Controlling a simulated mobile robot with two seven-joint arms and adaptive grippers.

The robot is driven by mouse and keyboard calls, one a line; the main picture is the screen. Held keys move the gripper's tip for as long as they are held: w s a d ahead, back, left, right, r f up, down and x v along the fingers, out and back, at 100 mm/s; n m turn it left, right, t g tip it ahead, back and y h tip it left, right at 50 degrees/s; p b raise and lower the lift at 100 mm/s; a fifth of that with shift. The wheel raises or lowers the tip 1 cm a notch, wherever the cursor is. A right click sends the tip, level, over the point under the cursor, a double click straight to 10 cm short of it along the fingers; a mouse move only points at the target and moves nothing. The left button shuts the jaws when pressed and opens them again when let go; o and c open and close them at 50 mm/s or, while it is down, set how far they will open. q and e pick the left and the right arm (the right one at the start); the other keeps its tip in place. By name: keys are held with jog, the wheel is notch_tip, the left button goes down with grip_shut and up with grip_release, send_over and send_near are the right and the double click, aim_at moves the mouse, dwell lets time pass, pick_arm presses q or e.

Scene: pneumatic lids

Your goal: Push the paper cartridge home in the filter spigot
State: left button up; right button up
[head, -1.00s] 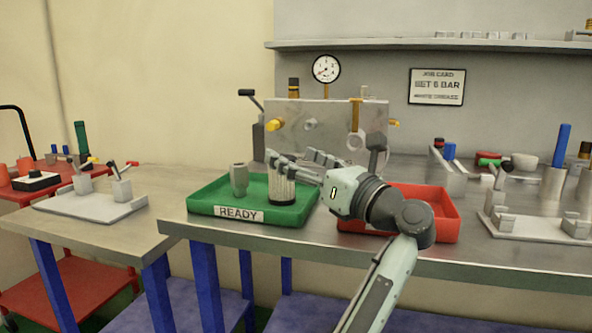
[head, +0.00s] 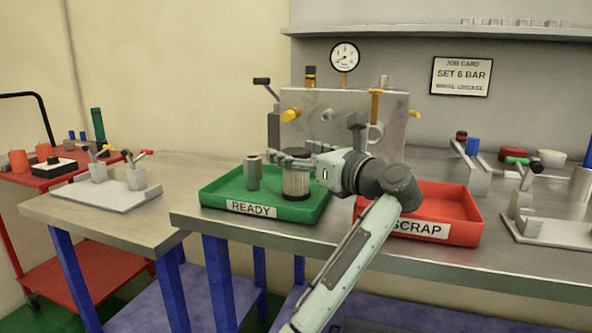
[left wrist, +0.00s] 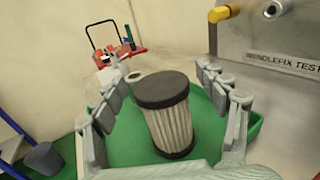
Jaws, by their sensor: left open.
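The paper cartridge (head: 296,182), a pleated off-white cylinder with dark end caps, stands upright in the green READY tray (head: 222,203). In the left wrist view the cartridge (left wrist: 171,125) stands between the spread fingers of my left gripper (left wrist: 168,72), with visible gaps on both sides. In the head view my left gripper (head: 303,162) is open at the cartridge's upper part. A round grey fitting (head: 327,115) projects from the grey test panel behind; I cannot tell for sure that it is the filter spigot. My right gripper is out of view.
A grey cylindrical part (head: 253,172) stands left of the cartridge in the same tray. The red SCRAP tray (head: 462,236) is to the right. The test panel (head: 300,105) carries yellow fittings and stands behind. A clamp fixture (head: 100,195) sits on the left table.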

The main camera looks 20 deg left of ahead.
pick_arm(q)
jog(key=shift+c, duration=0.6)
jog(key=c, duration=1.2)
jog(key=shift+o, duration=0.2)
